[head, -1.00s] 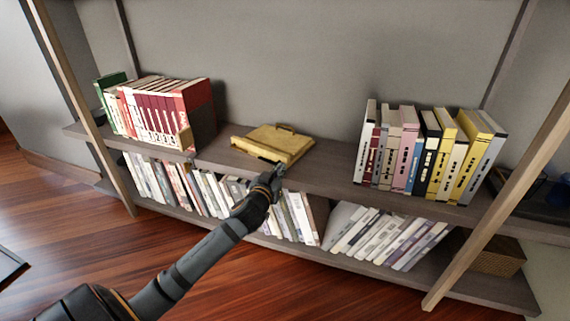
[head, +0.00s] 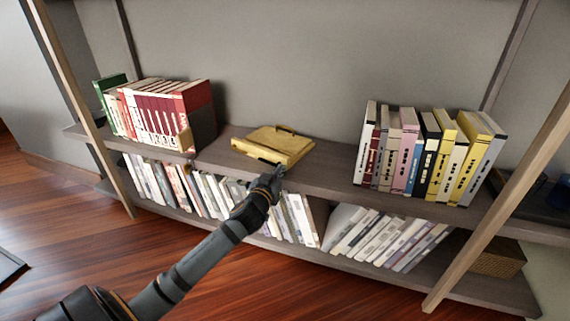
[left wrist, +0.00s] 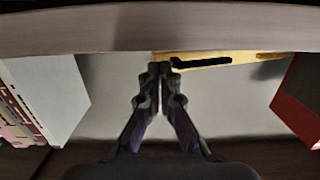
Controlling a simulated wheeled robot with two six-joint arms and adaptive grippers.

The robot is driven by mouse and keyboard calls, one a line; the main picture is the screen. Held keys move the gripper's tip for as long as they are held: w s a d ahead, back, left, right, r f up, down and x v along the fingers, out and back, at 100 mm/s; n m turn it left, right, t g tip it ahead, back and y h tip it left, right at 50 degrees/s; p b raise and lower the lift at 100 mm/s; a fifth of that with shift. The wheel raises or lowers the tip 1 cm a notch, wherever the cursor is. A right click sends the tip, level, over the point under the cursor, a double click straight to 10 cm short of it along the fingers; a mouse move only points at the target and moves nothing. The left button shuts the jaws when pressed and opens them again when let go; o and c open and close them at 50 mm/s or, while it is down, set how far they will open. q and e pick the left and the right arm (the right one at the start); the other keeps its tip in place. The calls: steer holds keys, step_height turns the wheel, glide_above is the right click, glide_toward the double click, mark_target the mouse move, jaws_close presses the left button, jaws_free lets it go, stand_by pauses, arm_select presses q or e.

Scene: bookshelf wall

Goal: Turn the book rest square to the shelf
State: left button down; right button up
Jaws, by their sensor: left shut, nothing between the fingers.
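The yellow book rest (head: 272,146) lies on the upper shelf between the two rows of books, turned at an angle to the shelf's front edge. It has a small raised bar at the back and a dark strip along its front. In the left wrist view part of the book rest (left wrist: 240,57) shows past the fingertips. My left gripper (head: 279,170) is shut and empty at the front of the book rest, and its fingertips also show together in the left wrist view (left wrist: 160,68). I cannot tell whether they touch the book rest. My right gripper is not in view.
Red and white books (head: 160,112) with a bookend stand to the left on the upper shelf (head: 325,172). Upright books (head: 410,150) stand to the right. Bare shelf lies on both sides of the book rest. Leaning books (head: 390,237) fill the shelf below.

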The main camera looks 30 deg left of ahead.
mark_target(285, 163)
arm_select(q)
steer(key=shift+w, duration=0.15)
steer(key=shift+r+p+x, duration=0.15)
steer(key=shift+x, duration=0.6)
steer(key=shift+r+p+x, duration=0.1)
steer(key=shift+p+x, duration=0.05)
steer(key=shift+x, duration=0.6)
steer(key=v, duration=0.2)
steer(key=p+v, duration=0.1)
steer(key=v, duration=0.1)
steer(key=shift+f, duration=0.3)
steer(key=v, duration=1.2)
